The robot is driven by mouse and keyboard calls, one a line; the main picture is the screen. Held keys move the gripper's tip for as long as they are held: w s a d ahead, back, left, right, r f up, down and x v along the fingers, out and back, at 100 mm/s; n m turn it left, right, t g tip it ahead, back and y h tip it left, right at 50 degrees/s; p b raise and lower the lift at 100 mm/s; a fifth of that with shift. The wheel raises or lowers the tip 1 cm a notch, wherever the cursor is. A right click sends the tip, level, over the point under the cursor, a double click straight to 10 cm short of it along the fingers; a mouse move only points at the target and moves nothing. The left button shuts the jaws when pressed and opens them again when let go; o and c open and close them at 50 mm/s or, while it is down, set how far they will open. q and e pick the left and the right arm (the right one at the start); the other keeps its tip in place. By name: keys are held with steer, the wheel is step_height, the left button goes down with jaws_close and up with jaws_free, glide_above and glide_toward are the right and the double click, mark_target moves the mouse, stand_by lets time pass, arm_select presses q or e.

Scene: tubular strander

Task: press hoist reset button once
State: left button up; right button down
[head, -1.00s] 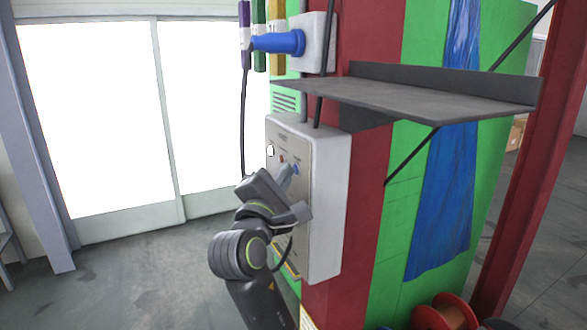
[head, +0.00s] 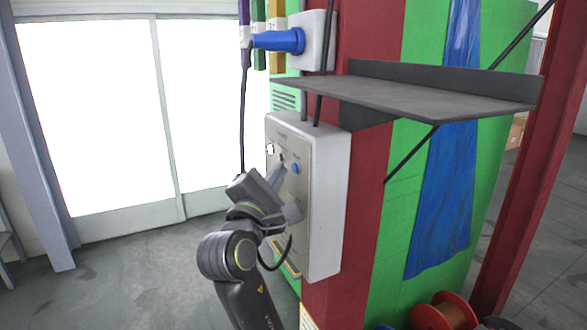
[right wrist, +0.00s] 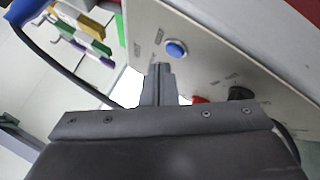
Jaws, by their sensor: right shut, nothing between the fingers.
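A grey control box (head: 328,190) is fixed to the machine's side. Its front panel carries a blue button (head: 295,168), a small red control (head: 281,157) and a white-and-dark control (head: 270,149). The labels are too small to read, so I cannot tell by text which is the hoist reset. The right wrist view shows the blue button (right wrist: 176,49), a red control (right wrist: 200,100) and a black knob (right wrist: 240,93). My right gripper (head: 277,172) is shut and empty in front of the panel; its fingertips (right wrist: 161,69) appear just beside the blue button, apart from it. My left gripper is out of view.
A dark shelf (head: 410,100) juts out above the box. A blue plug (head: 278,41) and hanging black cables are above and beside it. Spools (head: 445,312) stand at the lower right. The floor to the left is clear.

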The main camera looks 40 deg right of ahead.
steer(key=a, duration=0.2)
steer(key=w+a+b, duration=0.1)
steer(key=a, duration=0.2)
steer(key=shift+w, duration=0.1)
steer(key=shift+d, duration=0.1)
stand_by(0.8)
